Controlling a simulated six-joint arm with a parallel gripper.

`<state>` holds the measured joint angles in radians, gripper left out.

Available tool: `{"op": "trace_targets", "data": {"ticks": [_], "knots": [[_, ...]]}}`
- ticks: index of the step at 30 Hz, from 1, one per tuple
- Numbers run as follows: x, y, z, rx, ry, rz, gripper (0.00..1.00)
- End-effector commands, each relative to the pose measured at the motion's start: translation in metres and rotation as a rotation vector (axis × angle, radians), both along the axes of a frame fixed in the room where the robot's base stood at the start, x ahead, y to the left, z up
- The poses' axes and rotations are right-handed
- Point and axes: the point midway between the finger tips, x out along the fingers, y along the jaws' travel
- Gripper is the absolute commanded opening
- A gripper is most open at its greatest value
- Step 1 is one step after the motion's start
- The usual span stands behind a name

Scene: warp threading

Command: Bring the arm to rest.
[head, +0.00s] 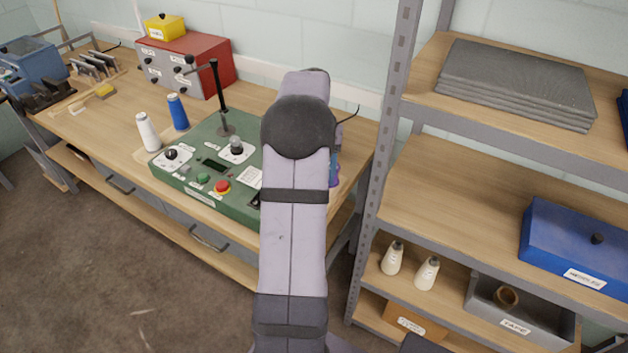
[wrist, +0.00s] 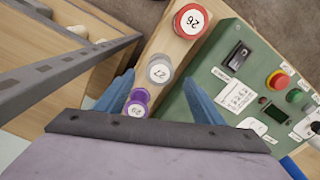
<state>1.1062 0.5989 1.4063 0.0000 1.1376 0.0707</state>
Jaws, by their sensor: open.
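My gripper (wrist: 159,76) shows in the wrist view with its two blue fingers spread apart, one on each side of the picture's middle. Nothing is gripped between them. Between and beyond the fingers is a wooden strip (wrist: 172,45) with a red spool (wrist: 190,20), a grey spool (wrist: 158,69) and a purple spool (wrist: 138,102), each with a numbered white top. I cannot tell how far the fingertips are above the spools. In the head view my arm (head: 292,220) reaches over the right end of the bench and hides the gripper.
A green control box (head: 200,190) with buttons and an upright lever stands beside the spools. White (head: 148,132) and blue (head: 177,112) cones stand left of it. A metal shelf post (head: 388,130) rises close right of my arm.

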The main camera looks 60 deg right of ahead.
Motion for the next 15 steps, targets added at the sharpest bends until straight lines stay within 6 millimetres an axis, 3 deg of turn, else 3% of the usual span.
{"op": "trace_targets", "data": {"ticks": [8, 11, 15], "knots": [[0.005, 0.005, 0.002, -0.001, 0.000, 0.013, 0.62], [0.019, 0.021, 0.003, -0.002, -0.001, 0.058, 0.62], [0.052, 0.071, 0.004, -0.001, -0.001, 0.185, 0.62]]}}
